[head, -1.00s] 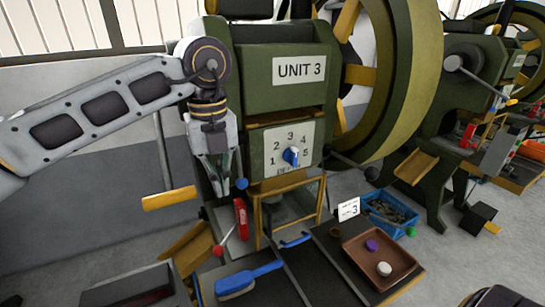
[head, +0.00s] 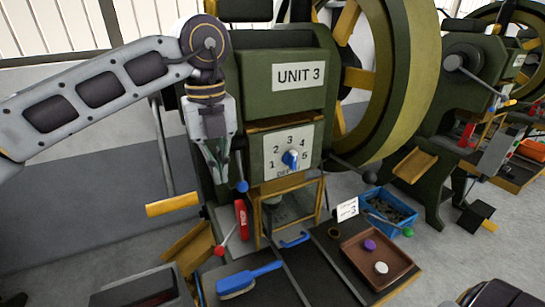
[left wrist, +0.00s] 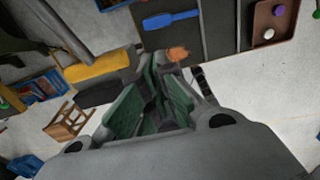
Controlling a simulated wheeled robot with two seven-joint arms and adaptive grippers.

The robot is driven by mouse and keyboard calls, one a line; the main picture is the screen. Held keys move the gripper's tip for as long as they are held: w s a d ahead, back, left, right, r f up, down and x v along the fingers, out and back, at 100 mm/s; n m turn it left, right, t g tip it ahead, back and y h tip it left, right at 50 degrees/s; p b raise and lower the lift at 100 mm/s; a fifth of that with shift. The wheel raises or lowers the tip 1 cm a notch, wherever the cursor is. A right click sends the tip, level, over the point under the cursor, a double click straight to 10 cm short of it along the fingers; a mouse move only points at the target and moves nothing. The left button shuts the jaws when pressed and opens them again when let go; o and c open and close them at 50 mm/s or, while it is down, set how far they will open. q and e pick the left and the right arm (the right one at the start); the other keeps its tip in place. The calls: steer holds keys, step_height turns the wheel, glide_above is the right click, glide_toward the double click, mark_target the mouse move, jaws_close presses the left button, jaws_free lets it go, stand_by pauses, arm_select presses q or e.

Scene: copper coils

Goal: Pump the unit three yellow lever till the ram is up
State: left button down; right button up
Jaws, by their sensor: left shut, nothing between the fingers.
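Unit three is the green press (head: 285,105) with a "UNIT 3" sign (head: 299,76). Its yellow lever handle (head: 172,204) sits at the lower end of a grey rod, left of the press. The handle also shows in the left wrist view (left wrist: 98,68). My left gripper (head: 220,180) is shut and empty, pointing down in front of the press, right of the handle and above it, apart from it. Behind the yellow guard frame (head: 320,200) the ram area is partly hidden; I cannot tell the ram's height. My right gripper is not in view.
A blue-knobbed lever (head: 241,186) stands close beside my left fingers, and a red-knobbed lever (head: 219,250) is below. A blue brush (head: 248,279), brown tray (head: 358,280) and blue bin (head: 402,226) lie in front.

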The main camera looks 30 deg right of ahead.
arm_select(q)
steer(key=shift+r+p, duration=0.55)
steer(key=shift+r, duration=0.55)
steer(key=shift+r, duration=0.15)
